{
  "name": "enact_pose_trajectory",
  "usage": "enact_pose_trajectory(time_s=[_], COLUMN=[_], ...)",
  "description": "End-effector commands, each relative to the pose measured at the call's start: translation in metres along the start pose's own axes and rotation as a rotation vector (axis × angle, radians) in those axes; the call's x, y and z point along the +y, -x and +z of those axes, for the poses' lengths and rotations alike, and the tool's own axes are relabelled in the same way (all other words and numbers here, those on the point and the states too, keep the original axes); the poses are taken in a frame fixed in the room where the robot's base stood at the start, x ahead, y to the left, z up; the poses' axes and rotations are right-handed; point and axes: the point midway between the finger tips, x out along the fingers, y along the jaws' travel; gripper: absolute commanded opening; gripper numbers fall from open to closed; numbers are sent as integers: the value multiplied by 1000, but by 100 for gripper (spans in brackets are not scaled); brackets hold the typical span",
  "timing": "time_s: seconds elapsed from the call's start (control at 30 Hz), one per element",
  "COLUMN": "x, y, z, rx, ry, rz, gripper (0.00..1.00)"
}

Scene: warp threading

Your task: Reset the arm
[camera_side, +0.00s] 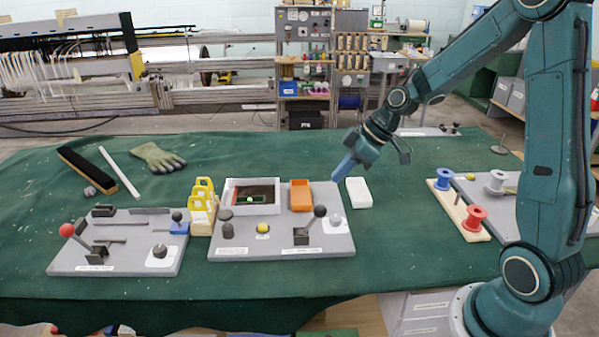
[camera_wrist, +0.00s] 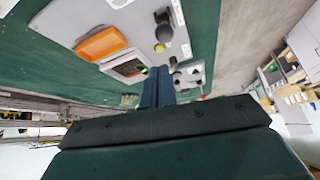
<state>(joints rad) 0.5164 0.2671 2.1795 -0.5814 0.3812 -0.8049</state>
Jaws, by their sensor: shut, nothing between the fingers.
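My gripper (camera_side: 345,167) is shut and empty. It points down and left above the green table, near the right edge of the middle grey panel (camera_side: 280,247). A white block (camera_side: 359,192) lies on the cloth just right of and below the fingertips; I cannot tell the exact gap. In the wrist view my shut blue fingers (camera_wrist: 158,85) show in front of the panel, side by side.
The middle panel carries an orange tray (camera_side: 300,195), a small screen (camera_side: 252,197) and a black-knobbed lever (camera_side: 320,212). A left panel (camera_side: 120,262) has a red-knobbed lever (camera_side: 67,231). Blue and red spools (camera_side: 474,217) stand at right. Open cloth lies behind the panels.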

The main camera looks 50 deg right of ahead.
Motion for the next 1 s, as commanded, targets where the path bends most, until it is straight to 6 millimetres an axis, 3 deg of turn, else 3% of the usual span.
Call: enact_pose_trajectory(time_s=[0.67,1.0], x=[-2,-37], y=[10,39], z=[3,-8], rx=[-4,-65], ry=[0,-37], rz=[2,47], gripper=[0,0])
